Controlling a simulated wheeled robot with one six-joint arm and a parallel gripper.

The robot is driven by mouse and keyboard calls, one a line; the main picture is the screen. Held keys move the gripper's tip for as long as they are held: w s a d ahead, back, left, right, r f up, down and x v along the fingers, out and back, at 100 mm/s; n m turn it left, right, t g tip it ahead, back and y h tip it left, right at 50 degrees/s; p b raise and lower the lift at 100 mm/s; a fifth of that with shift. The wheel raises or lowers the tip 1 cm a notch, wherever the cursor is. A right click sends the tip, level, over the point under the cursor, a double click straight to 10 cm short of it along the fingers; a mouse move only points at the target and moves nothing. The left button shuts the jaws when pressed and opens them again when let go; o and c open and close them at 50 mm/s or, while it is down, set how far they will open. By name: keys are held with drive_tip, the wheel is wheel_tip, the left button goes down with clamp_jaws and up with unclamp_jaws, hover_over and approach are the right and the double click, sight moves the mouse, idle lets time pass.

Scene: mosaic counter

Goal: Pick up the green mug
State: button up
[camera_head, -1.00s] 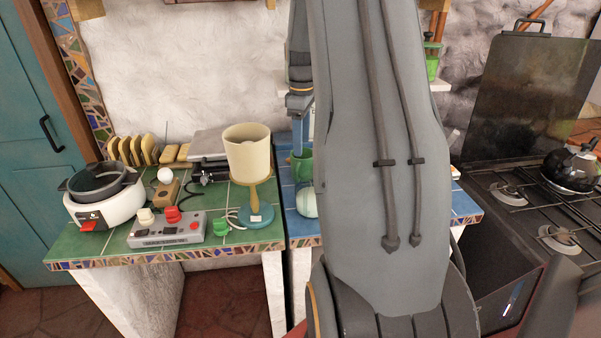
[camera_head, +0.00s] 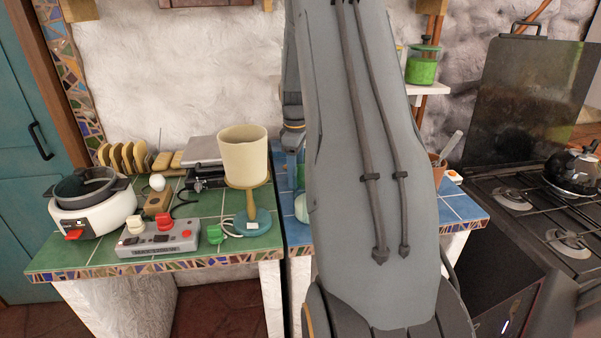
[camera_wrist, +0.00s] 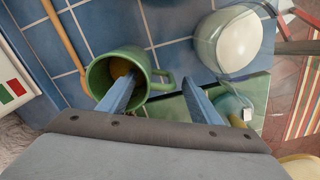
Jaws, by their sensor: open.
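The green mug (camera_wrist: 106,65) stands on the blue tiled counter (camera_wrist: 178,62) in the wrist view, its mouth facing the camera and something brownish showing inside. Its handle (camera_wrist: 165,80) points right. My gripper (camera_wrist: 157,82) is open, with its two blue fingers spread. The left finger overlaps the mug's mouth and near rim; the right finger is beyond the handle, so the handle appears between them. I cannot tell whether a finger touches the mug or is inside it. In the head view my arm hides most of the mug and the gripper.
A white rounded vessel (camera_wrist: 232,42) stands right of the mug. A wooden rod (camera_wrist: 64,38) lies at its left. In the head view, a lamp (camera_head: 245,158) and a control box (camera_head: 158,238) sit on the green counter at left; a stove with a black kettle (camera_head: 572,172) is at right.

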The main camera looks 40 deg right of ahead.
drive_tip(key=shift+s+f+p, duration=0.1)
drive_tip(key=shift+f+p, duration=0.55)
drive_tip(key=shift+f, duration=1.2)
drive_tip(key=shift+c, duration=0.4)
clamp_jaws()
